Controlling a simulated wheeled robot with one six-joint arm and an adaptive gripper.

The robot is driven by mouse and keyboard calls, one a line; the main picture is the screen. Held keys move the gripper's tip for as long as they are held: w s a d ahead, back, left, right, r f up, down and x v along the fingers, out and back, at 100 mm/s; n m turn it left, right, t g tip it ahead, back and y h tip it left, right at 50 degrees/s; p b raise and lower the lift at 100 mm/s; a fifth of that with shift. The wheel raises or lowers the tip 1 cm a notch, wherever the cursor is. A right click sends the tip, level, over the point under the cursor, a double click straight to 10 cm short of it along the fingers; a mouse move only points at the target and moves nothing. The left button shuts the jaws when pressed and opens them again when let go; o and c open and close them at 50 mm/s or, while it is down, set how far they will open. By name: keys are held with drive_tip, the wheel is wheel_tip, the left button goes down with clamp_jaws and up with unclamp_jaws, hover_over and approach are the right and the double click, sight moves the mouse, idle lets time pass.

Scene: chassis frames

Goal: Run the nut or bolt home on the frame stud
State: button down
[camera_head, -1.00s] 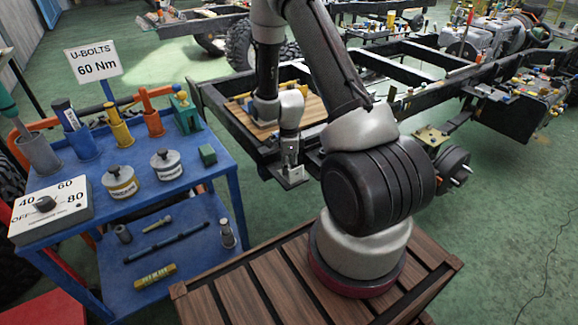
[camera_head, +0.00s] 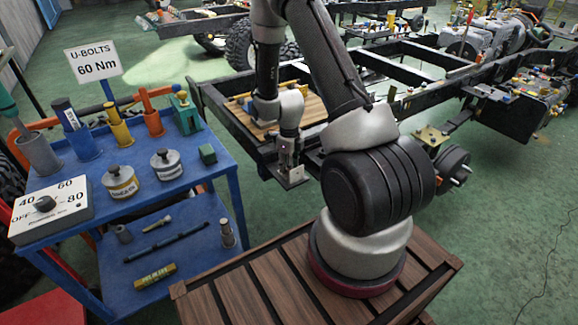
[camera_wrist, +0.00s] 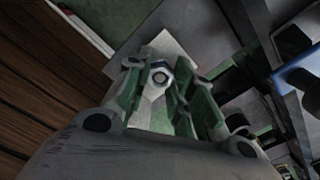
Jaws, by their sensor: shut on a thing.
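My gripper (camera_head: 290,160) points down at the near corner of the dark chassis frame (camera_head: 222,108), over a small light plate (camera_head: 294,181). In the wrist view, my green-lined fingers (camera_wrist: 160,84) are closed around a small grey hex nut or bolt head (camera_wrist: 159,74). A round end shows at its centre. The pale square plate (camera_wrist: 172,46) lies behind it. I cannot tell how far the nut is from the plate, and any stud below it is hidden by the fingers.
A blue tool trolley (camera_head: 215,165) stands at the left with several tools, two lidded pots and a dial box (camera_head: 50,208). A sign (camera_head: 93,62) reads U-BOLTS 60 Nm. A wooden board (camera_head: 305,108) lies inside the frame.

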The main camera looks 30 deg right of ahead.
drive_tip(key=m, duration=0.6)
drive_tip(key=c, duration=1.1)
unclamp_jaws()
drive_tip(key=shift+c, duration=1.4)
